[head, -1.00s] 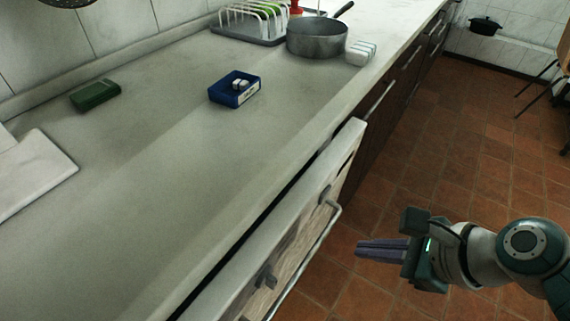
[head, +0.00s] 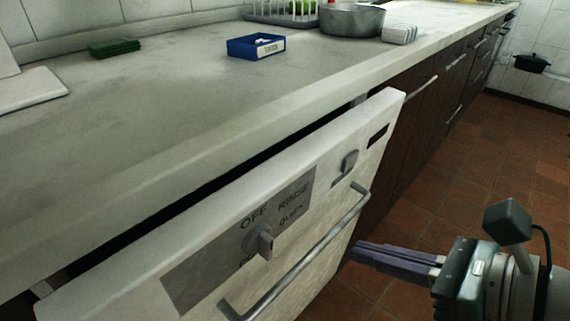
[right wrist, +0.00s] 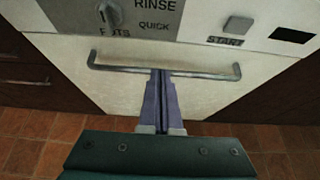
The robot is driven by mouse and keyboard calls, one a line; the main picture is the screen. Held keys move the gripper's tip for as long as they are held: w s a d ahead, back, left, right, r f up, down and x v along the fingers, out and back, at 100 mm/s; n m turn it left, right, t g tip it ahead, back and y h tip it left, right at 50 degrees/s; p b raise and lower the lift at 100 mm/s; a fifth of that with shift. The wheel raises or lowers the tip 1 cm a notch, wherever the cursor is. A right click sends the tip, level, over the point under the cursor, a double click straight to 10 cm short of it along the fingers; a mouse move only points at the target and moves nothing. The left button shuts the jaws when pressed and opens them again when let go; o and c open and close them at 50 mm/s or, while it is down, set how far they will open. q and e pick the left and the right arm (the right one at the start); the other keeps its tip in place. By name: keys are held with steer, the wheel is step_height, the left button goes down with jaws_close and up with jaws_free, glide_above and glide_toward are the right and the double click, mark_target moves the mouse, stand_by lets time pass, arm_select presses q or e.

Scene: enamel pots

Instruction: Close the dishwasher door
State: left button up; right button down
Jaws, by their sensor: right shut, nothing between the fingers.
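The dishwasher door (head: 330,170) is white and tilted a little out from under the counter, with a dark gap along its top edge. My left gripper is not in view.
On the counter (head: 150,110) are a blue box (head: 256,48), a green block (head: 114,47), a grey pan (head: 352,20) and a white board (head: 30,90). Dark cabinets with bar handles (head: 421,87) continue to the right. The tiled floor (head: 500,150) is clear at the right.

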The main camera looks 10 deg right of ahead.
mark_target(295, 222)
steer(key=b+x, duration=0.1)
steer(key=x, duration=0.2)
steer(key=r+x, duration=0.1)
steer(key=x, duration=0.3)
steer(key=shift+w+a+b, duration=0.4)
steer(key=shift+w, duration=0.1)
steer(key=shift+w+a, duration=0.4)
steer(key=shift+w, duration=0.1)
steer(key=w+a, duration=0.2)
steer(key=w, duration=0.1)
steer(key=w+a, duration=0.1)
steer(key=w, duration=0.1)
steer(key=shift+a+r+b, duration=0.3)
steer(key=shift+a+b, duration=0.05)
steer(key=shift+b, duration=0.05)
steer(key=shift+s, duration=0.1)
